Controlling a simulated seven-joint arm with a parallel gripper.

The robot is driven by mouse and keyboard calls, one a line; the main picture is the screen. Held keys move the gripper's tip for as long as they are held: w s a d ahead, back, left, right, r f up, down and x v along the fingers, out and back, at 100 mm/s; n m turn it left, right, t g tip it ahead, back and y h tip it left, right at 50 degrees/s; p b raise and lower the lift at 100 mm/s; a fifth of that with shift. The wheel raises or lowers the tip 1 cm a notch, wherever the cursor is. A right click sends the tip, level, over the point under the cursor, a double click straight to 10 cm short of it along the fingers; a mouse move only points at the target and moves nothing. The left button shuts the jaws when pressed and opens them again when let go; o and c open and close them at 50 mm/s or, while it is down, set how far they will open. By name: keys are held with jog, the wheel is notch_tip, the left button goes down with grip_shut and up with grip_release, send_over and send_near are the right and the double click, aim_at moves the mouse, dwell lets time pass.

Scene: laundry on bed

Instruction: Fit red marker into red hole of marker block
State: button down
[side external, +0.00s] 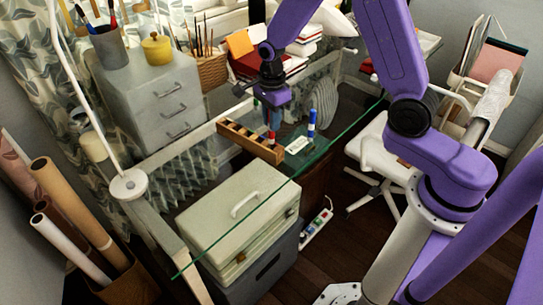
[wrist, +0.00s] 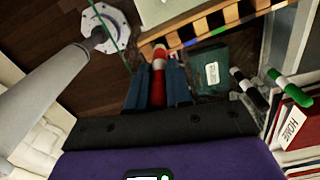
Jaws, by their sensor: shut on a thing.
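My gripper (wrist: 157,82) is shut on the red marker (wrist: 158,90), which has a pale band near its far end. In the side external view my gripper (side external: 272,120) points down over the right end of the wooden marker block (side external: 232,138), with a bit of the red marker (side external: 271,136) showing below the fingers. The block, with a row of dark slots, also shows at the top of the wrist view (wrist: 195,40). The marker's end is close to the block; I cannot tell whether it is in a hole. The red hole cannot be made out.
A blue marker (side external: 311,124) stands right of the block, near a small labelled item (side external: 298,145). A black marker (wrist: 248,86) and a green marker (wrist: 288,85) show in the wrist view. The glass desk's green edge (side external: 330,140) runs close by. Grey drawers (side external: 150,95) stand left.

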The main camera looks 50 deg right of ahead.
aim_at(271, 134)
jog(key=shift+f, duration=2.75)
jog(key=c, duration=1)
grip_release()
jog(key=shift+f, duration=0.15)
jog(key=shift+c, duration=0.2)
